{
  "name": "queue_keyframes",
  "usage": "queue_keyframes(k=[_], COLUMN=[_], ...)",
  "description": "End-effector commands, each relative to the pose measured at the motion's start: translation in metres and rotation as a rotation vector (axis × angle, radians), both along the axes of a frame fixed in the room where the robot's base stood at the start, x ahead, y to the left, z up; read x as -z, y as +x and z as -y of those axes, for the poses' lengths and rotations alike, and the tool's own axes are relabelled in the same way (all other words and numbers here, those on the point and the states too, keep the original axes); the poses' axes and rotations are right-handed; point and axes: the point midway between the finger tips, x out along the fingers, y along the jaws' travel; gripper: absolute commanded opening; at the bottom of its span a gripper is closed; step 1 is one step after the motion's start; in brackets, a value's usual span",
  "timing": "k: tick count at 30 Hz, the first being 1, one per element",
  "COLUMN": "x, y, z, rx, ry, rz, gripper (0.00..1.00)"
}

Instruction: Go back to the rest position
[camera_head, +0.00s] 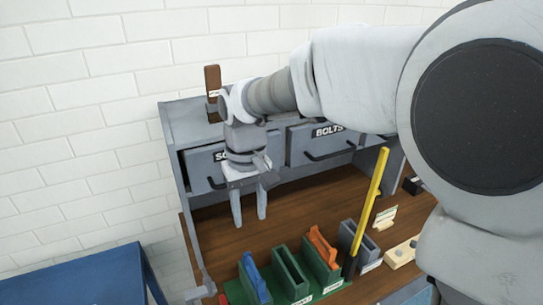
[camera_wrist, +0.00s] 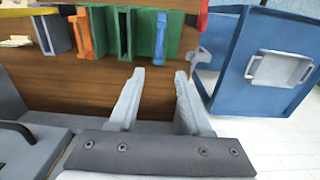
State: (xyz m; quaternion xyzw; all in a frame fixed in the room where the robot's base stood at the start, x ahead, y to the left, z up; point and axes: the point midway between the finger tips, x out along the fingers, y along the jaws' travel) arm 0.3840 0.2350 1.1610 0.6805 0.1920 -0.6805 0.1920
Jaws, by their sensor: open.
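My gripper (camera_head: 249,214) hangs fingers down over the wooden top of the grey workbench, in front of the left drawer. Its two fingers are apart with nothing between them. In the wrist view my gripper (camera_wrist: 159,82) also shows open and empty, with bare brown worktop (camera_wrist: 95,85) beyond the fingers. My arm reaches in from the right of the head view and hides part of the bench's right side.
Green slotted holders (camera_head: 288,272) carry a blue piece (camera_head: 255,277) and an orange piece (camera_head: 322,246). A yellow bar (camera_head: 371,200) stands upright nearby. A brown block (camera_head: 212,84) stands on the cabinet. The right drawer (camera_head: 318,143) reads BOLTS. A blue table (camera_head: 80,278) is lower left.

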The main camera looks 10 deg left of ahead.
Motion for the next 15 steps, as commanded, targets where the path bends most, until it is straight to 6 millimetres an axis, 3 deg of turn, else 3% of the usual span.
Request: queue_keyframes(k=[5, 15], x=[-0.01, -0.053], y=[-0.002, -0.03], z=[0.016, 0.107], rx=[0.028, 0.196], ry=[0.006, 0.045], rz=[0.025, 0.174], gripper=[0.49, 0.49])
